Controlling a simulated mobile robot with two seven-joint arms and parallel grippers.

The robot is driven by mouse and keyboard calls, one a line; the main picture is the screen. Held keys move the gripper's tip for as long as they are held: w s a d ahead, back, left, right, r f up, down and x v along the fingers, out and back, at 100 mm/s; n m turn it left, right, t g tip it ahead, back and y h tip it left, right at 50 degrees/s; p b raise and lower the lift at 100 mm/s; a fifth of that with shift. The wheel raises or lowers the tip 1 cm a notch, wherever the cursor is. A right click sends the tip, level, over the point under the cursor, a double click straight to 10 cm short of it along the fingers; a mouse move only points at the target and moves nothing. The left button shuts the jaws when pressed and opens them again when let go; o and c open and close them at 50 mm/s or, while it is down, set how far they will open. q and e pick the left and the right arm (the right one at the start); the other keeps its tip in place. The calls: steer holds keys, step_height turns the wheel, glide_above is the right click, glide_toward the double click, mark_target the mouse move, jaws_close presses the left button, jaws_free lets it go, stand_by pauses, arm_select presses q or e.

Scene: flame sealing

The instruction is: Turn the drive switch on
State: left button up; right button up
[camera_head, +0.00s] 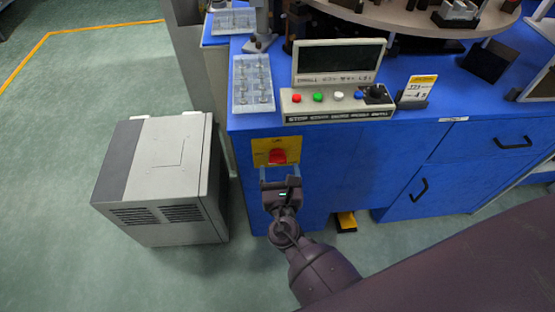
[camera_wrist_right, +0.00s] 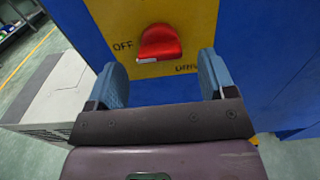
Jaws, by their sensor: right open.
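The drive switch is a red knob (camera_head: 278,156) on a yellow plate (camera_head: 262,145) on the blue cabinet's front. In the right wrist view the red knob (camera_wrist_right: 159,43) sits beyond my fingertips, roughly centred between them. The yellow plate (camera_wrist_right: 118,18) shows "OFF" at the knob's left and a partly hidden "DRIV" label below it. A pale mark on the knob lies towards its lower left, near "OFF". My right gripper (camera_head: 279,178) is open just in front of the switch; its two blue fingers (camera_wrist_right: 162,78) are apart with nothing between them. My left gripper is not in view.
A grey box unit (camera_head: 160,150) stands on the floor left of the switch. Above is a control panel (camera_head: 338,105) with coloured buttons and a screen. A clear tray (camera_head: 253,82) lies on the blue top. A yellow pedal (camera_head: 346,221) is below right.

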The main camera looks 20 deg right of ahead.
mark_target(278, 164)
steer(key=shift+x, duration=1.9)
steer(key=c, duration=0.9)
